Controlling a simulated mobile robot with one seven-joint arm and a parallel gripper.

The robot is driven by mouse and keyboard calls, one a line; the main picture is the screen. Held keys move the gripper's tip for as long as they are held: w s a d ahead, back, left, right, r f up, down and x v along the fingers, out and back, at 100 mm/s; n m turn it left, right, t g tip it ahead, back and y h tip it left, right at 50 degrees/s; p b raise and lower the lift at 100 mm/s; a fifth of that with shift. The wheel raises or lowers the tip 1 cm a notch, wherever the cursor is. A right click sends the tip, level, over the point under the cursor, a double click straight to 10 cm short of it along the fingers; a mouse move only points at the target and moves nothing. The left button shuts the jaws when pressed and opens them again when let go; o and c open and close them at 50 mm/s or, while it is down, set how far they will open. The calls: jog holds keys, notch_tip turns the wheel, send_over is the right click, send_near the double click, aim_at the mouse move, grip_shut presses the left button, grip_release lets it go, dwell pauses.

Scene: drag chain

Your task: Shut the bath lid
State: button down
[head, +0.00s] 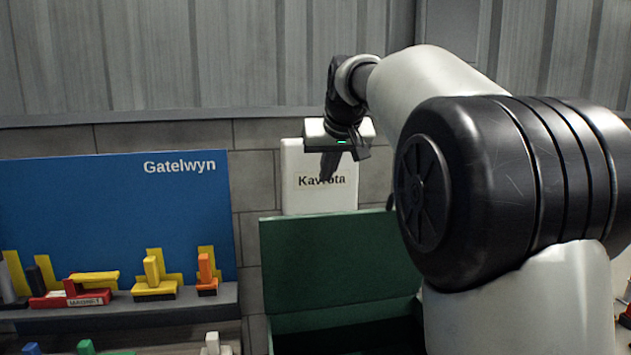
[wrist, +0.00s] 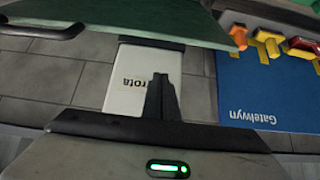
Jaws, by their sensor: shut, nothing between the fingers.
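The green bath lid (head: 325,262) stands raised, its broad face toward the head camera, at the back of a green bath (head: 345,338) that shows only in part. In the wrist view the lid (wrist: 130,22) crosses the top as a green panel. My gripper (head: 328,168) is shut and empty, fingers pointing down. In the head view it appears above the lid's top edge, in front of the white Kavrota panel. In the wrist view its closed fingers (wrist: 160,95) appear apart from the lid. My arm hides the lid's right end.
A white panel (head: 310,200) marked Kavrota is at the grey tiled wall behind. On the left, a blue Gatelwyn board (head: 110,210) backs a shelf (head: 130,311) of colourful brushes or tools. A dark curved bar, perhaps a handle (wrist: 42,32), shows in the wrist view.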

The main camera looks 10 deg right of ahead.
aim_at(325, 213)
jog(key=w+f, duration=0.1)
jog(key=f, duration=0.1)
jog(key=w+f, duration=0.1)
jog(key=f, duration=0.2)
jog(key=w+f, duration=0.1)
jog(key=f, duration=0.1)
jog(key=shift+f, duration=0.25)
jog(key=shift+s+f, duration=0.25)
jog(key=shift+s, duration=0.2)
